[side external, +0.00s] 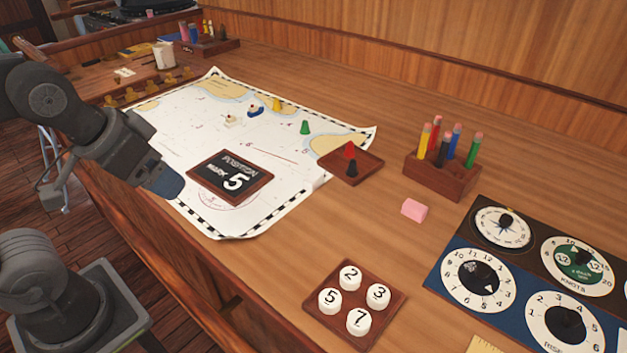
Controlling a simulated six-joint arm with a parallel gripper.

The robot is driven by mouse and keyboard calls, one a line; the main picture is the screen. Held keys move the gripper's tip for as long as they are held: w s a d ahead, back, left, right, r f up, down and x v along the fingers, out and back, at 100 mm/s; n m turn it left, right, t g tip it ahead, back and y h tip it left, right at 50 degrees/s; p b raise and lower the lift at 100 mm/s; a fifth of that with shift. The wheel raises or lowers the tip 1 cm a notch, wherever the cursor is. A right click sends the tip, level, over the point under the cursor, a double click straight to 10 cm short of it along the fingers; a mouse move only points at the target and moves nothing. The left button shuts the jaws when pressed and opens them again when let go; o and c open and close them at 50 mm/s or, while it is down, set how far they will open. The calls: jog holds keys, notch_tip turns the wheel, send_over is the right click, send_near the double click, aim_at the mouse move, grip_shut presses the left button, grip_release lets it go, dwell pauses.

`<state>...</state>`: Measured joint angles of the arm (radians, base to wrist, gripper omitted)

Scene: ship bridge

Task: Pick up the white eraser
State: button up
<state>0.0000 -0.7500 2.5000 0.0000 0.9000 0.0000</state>
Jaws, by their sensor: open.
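A pink block that looks like an eraser (414,209) lies on the wooden table, right of the chart and in front of the pencil holder. I see no eraser that is clearly white. A small white block (124,72) lies far off at the back left, too small to identify. My gripper (166,184) is at the left edge of the chart, left of the black sign and well apart from the pink block. It is open, its fingers are hard to make out, and I see nothing held.
A chart (270,190) bears small ship and cone pieces and a black sign (231,178). A small tray (350,163) holds red and black pieces. A pencil holder (441,178), numbered white buttons (350,277) and a dial panel (530,260) stand right. Table around the pink block is clear.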

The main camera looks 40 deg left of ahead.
jog(key=w+r+n+g, duration=0.1)
jog(key=w+r+n, duration=0.25)
jog(key=w, duration=0.25)
jog(key=n+g, duration=0.5)
jog(key=n, duration=1.1)
send_over(314, 176)
notch_tip(314, 176, down, 6)
jog(key=shift+m, duration=0.25)
jog(key=f, duration=0.7)
jog(key=shift+s+a+f, duration=0.1)
jog(key=shift+a+f, duration=0.15)
jog(key=shift+f, duration=0.1)
jog(key=shift+d+f, duration=0.2)
jog(key=shift+f, duration=2.5)
jog(key=c, duration=1)
